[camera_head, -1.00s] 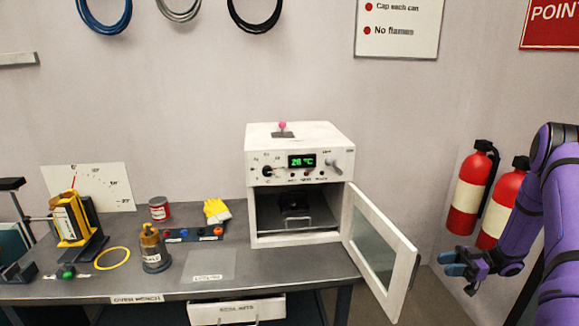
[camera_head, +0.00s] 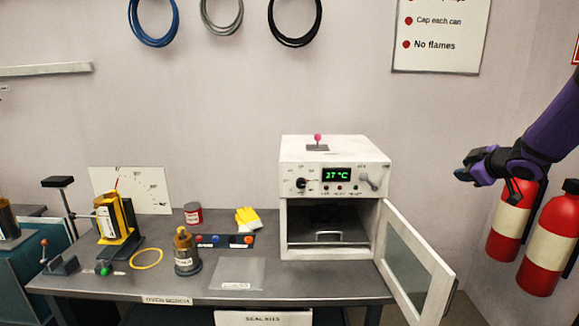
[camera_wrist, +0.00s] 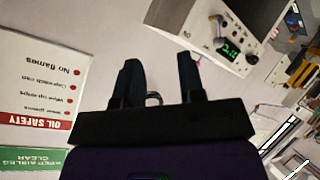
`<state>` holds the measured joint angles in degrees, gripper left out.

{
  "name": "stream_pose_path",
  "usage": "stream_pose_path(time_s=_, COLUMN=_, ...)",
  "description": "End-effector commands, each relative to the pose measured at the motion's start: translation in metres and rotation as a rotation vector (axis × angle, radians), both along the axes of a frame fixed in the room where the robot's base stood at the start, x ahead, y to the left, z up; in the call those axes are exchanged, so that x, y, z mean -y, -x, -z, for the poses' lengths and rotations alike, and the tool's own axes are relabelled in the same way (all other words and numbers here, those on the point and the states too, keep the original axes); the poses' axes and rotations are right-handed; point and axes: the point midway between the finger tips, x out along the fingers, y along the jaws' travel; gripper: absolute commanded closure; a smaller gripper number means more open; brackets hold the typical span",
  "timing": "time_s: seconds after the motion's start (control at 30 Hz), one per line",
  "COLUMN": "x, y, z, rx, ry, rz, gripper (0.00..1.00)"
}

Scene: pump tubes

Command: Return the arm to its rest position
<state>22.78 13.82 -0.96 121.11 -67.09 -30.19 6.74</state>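My arm (camera_head: 560,120) is purple and reaches in from the right edge of the head view. My gripper (camera_head: 466,174) is raised in the air, right of the white oven and in front of the wall near the fire extinguishers. In the wrist view my gripper (camera_wrist: 160,78) has its two dark fingers apart. Nothing is held between them; only wall and a small part of the scene behind show there.
The white oven (camera_head: 335,160) stands on the grey bench (camera_head: 350,290) with its door (camera_head: 415,265) swung open toward the right. Two red fire extinguishers (camera_head: 548,240) hang at the right. A drawer (camera_head: 262,318) shows under the bench. The bench's left half holds several items.

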Motion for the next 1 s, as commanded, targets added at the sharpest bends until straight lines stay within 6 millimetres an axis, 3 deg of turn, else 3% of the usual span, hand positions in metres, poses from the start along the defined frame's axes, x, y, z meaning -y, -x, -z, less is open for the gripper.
stream_pose_path(time_s=0.03, x=-0.006, y=0.008, z=-0.017, rx=0.006, ry=0.008, rz=0.048, gripper=0.64)
stream_pose_path(time_s=0.2, x=-0.02, y=0.045, z=-0.059, rx=-0.01, ry=0.003, rz=0.229, gripper=0.64)
stream_pose_path(time_s=0.43, x=-0.045, y=0.114, z=-0.094, rx=-0.075, ry=-0.062, rz=0.44, gripper=0.64)
stream_pose_path(time_s=0.7, x=-0.084, y=0.213, z=-0.104, rx=-0.223, ry=-0.201, rz=0.611, gripper=0.64)
stream_pose_path(time_s=1.0, x=-0.139, y=0.329, z=-0.086, rx=-0.468, ry=-0.383, rz=0.674, gripper=0.64)
